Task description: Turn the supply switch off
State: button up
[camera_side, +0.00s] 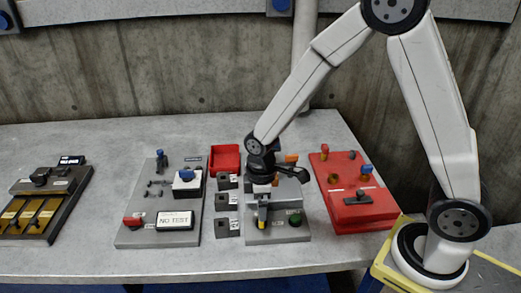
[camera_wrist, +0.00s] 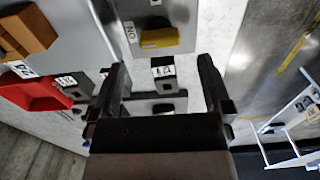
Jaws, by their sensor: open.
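My gripper (camera_wrist: 163,80) is open in the wrist view, with nothing between its two dark fingers. A yellow handle (camera_wrist: 160,38) sits on a grey panel ahead of the fingertips, apart from them. Beside it is a white label that seems to read ON. No label naming the supply switch is legible, and the handle's setting cannot be told.
A green button (camera_side: 295,221) is on the same panel. Small grey labelled blocks (camera_side: 222,204) and a red tray (camera_side: 225,159) stand to its left. A red panel (camera_side: 352,209) is at right.

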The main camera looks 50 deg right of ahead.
jog(key=shift+f, duration=2.45)
jog(key=shift+c, duration=0.2)
jog(key=c, duration=1.2)
